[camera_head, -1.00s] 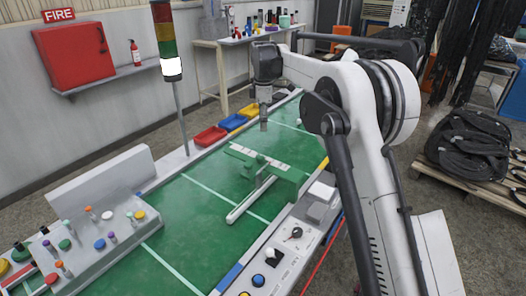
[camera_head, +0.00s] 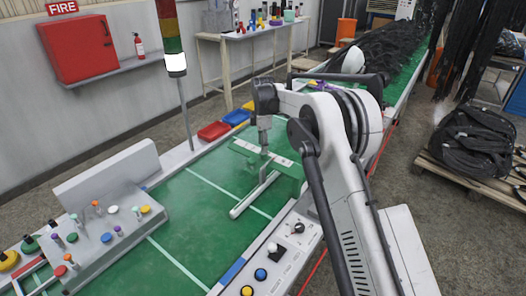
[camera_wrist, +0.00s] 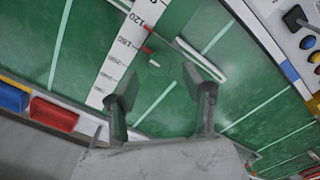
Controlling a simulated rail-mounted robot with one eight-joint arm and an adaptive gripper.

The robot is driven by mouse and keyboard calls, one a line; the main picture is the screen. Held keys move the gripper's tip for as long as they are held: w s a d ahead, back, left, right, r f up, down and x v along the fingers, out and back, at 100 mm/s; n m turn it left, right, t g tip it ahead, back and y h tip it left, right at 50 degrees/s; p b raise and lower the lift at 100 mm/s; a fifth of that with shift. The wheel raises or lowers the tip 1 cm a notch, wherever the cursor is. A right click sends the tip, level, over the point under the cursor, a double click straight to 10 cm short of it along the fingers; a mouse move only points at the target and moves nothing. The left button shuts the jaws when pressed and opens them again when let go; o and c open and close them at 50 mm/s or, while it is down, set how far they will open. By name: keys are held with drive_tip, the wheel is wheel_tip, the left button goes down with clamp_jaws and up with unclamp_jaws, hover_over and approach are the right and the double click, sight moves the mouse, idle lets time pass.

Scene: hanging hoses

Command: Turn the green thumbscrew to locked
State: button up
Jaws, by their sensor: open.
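A green fixture with a white ruler strip (camera_head: 283,161) stands on the green table, with a pale rail (camera_head: 246,200) at its front. The ruler (camera_wrist: 128,45) also shows in the wrist view, with a small red mark and a round green shape (camera_wrist: 153,61) beside it. That shape may be the green thumbscrew, but it is blurred and hard to tell from the green around it. In the head view my gripper hides part of the fixture. My gripper (camera_head: 264,149) points down over it. In the wrist view its fingers (camera_wrist: 160,84) are apart, with nothing between them.
A grey sloped panel with several coloured knobs (camera_head: 92,222) stands at left. A signal tower (camera_head: 174,62) rises behind the table. Red (camera_head: 213,131) and blue (camera_head: 236,118) bins line the back edge. A control strip with buttons (camera_head: 260,274) runs along the front.

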drive_tip(key=shift+f, duration=1.8)
drive_tip(key=shift+c, duration=0.4)
clamp_jaws()
